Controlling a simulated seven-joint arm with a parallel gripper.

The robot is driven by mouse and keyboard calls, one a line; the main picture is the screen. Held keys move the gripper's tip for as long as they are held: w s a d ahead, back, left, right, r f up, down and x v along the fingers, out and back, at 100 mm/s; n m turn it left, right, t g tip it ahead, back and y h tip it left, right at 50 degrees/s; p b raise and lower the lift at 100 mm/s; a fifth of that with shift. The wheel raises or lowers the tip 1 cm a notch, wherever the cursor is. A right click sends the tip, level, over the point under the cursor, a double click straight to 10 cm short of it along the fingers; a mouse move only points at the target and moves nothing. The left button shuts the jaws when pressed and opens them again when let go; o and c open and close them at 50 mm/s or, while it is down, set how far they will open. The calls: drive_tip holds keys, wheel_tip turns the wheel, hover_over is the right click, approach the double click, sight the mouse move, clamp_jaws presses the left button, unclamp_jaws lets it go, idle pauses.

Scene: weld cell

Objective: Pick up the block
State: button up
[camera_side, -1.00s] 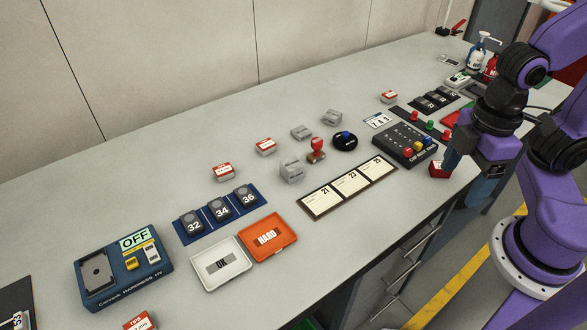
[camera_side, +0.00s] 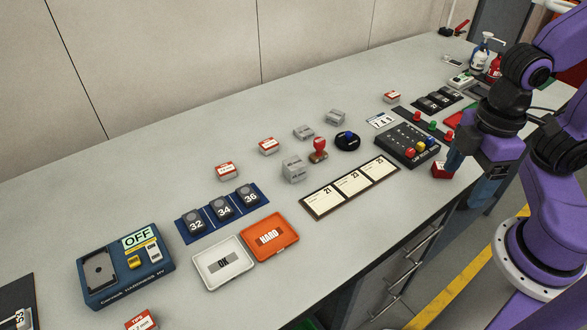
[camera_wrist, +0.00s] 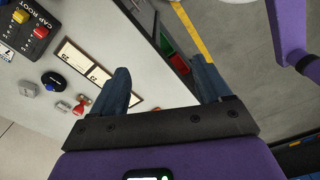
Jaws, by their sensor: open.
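Several things here could be the block. Three grey metal blocks stand mid-bench in the side view: a larger one (camera_side: 294,170) near the red-handled stamp (camera_side: 318,151), and two smaller ones, (camera_side: 304,132) and (camera_side: 335,117), behind it. A small red block (camera_side: 440,170) sits near the bench's front edge, partly hidden by a finger of my gripper (camera_side: 472,175). My gripper is open over the front edge at the right, well away from the grey blocks. In the wrist view, its fingers (camera_wrist: 165,85) are apart with nothing between them; a grey block (camera_wrist: 27,89) shows at left.
A black button box (camera_side: 408,146), a date board (camera_side: 350,186), a black round base with a blue knob (camera_side: 347,141), and orange (camera_side: 293,225) and white trays (camera_side: 246,273) lie on the bench. The left rear bench is clear.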

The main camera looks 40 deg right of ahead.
sight(291, 164)
drive_tip(key=shift+f, duration=0.1)
drive_tip(key=w+d+f+n+t+h, duration=0.1)
drive_tip(key=w+f+n+t+h, duration=0.1)
drive_tip(key=w+n+t+h, duration=0.3)
drive_tip(key=w+f+n+t+h, duration=0.1)
drive_tip(key=w+f+n+h, duration=0.2)
drive_tip(key=w, duration=0.5)
drive_tip(key=w+a+f+n+t+y, duration=0.2)
drive_tip(key=a+n, duration=0.2)
drive_tip(key=w+a+f+n+t+y, duration=0.2)
drive_tip(key=a+n+t, duration=0.1)
drive_tip(key=a+n, duration=0.2)
drive_tip(key=w+a+f+n+t+y, duration=0.2)
drive_tip(key=a+f+n, duration=0.1)
drive_tip(key=a+n, duration=0.1)
drive_tip(key=shift+w+a+n, duration=0.1)
drive_tip(key=shift+a+n, duration=0.1)
drive_tip(key=shift+n, duration=0.5)
drive_tip(key=shift+y, duration=0.3)
drive_tip(key=x, duration=1.1)
drive_tip(key=shift+w, duration=0.35)
drive_tip(key=shift+r+x, duration=0.2)
drive_tip(key=shift+x, duration=2.6)
drive_tip(key=shift+w+a, duration=0.15)
drive_tip(key=c, duration=1.2)
